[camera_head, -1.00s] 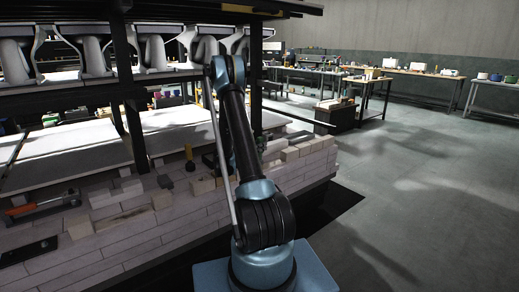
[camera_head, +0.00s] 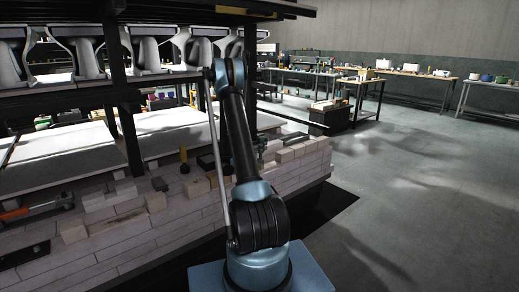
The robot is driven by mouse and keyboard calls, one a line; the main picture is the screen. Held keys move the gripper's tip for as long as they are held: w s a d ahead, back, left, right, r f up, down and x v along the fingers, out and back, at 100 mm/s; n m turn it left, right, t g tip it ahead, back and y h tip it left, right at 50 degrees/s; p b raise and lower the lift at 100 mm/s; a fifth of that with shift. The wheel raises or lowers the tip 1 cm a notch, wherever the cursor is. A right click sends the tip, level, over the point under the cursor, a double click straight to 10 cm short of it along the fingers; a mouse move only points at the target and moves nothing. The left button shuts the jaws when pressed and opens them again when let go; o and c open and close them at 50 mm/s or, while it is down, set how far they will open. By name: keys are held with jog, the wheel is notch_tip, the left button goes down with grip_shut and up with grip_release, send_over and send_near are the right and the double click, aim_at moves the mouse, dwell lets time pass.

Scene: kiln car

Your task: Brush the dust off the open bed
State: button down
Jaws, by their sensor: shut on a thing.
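The kiln car's lower deck holds pale flat beds, one on the left (camera_head: 62,146) and one right of the dark post (camera_head: 172,132). Both look mostly bare from here. I cannot make out dust on them. My arm rises in the middle of the view and bends away at its blue upper joint, in front of the car's right part. My gripper is hidden beyond that joint, and so is anything in it. A long pale rod (camera_head: 218,165) runs beside my arm; I cannot tell what it belongs to.
A low brick wall (camera_head: 120,240) edges the car, with loose bricks and an orange-handled tool (camera_head: 18,213) on top. Grey wares (camera_head: 88,58) stand on the upper shelf (camera_head: 60,90). Dark posts rise from the deck. Open floor (camera_head: 420,190) lies right, with workbenches (camera_head: 420,75) behind.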

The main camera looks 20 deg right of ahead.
jog(key=shift+x, duration=1.9)
jog(key=x, duration=0.4)
jog(key=shift+a, duration=0.1)
jog(key=shift+v, duration=1.9)
jog(key=shift+s+a, duration=0.1)
jog(key=shift+a, duration=0.05)
jog(key=shift+v, duration=1.9)
jog(key=shift+a, duration=0.1)
